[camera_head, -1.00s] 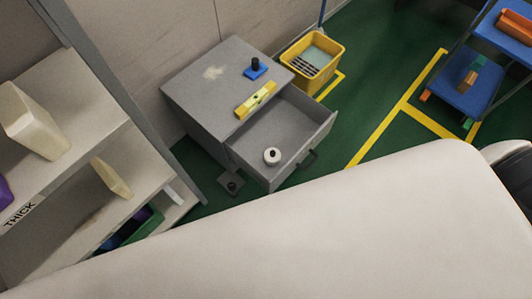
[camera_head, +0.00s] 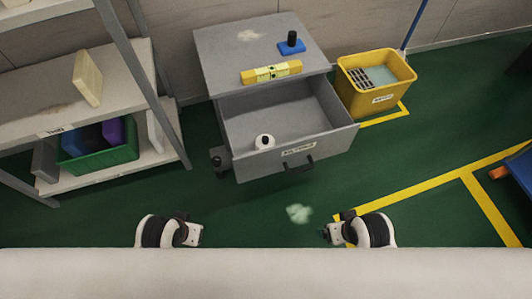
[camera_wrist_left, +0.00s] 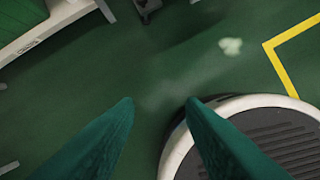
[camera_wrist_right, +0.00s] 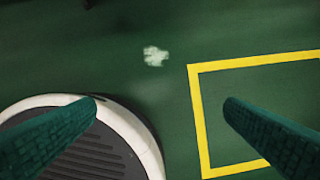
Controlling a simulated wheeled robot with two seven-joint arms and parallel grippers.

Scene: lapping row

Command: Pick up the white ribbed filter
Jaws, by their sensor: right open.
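A small white round piece with a dark centre (camera_head: 265,142), which looks like the filter, sits in the open grey drawer (camera_head: 300,118) near its front left corner. Its ribs are too small to make out. My left gripper (camera_wrist_left: 160,102) is open, its green fingers partly apart with nothing between them. My right gripper (camera_wrist_right: 162,102) is open wider and empty. In the head view both wrists are low in the picture, in front of the drawer and well apart from it. The filter shows in neither wrist view.
The grey cabinet (camera_head: 222,50) carries a yellow level (camera_head: 258,75) and a blue-based black knob (camera_head: 291,46). A yellow bucket (camera_head: 360,98) stands right of it. Shelves (camera_head: 50,115) with a green bin (camera_head: 95,158) stand left. A pale patch (camera_head: 299,213) marks the open green floor.

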